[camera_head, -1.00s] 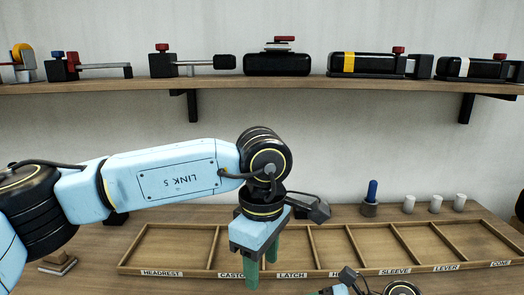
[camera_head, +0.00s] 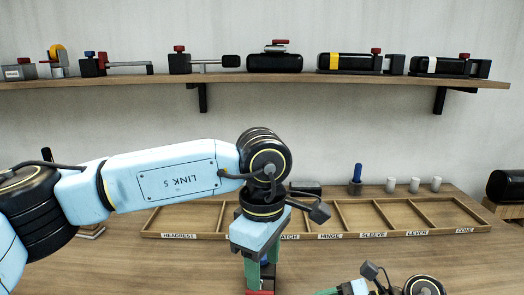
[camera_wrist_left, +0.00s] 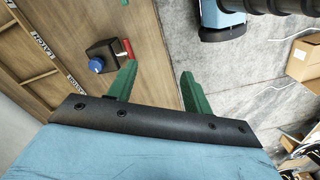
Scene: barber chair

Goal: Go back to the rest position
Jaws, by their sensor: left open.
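My left gripper (camera_head: 262,282) hangs down at the lower middle of the head view, in front of the tray. In the left wrist view its two green fingers (camera_wrist_left: 158,70) stand apart with nothing between them. A black block with a blue knob and a red handle (camera_wrist_left: 98,55) lies on the wooden table just beyond the left finger in that view. In the head view it is mostly hidden behind the gripper. My right gripper (camera_head: 328,292) shows only as a green tip and wrist parts at the bottom edge. Its jaws are cut off.
A labelled compartment tray (camera_head: 390,234) crosses the wooden table. Behind it stand a blue-handled tool (camera_head: 356,182) and white cylinders (camera_head: 414,185). A shelf (camera_head: 250,80) above holds several devices. A black cylinder (camera_head: 507,186) is at the right. Cardboard boxes (camera_wrist_left: 304,58) stand on the floor.

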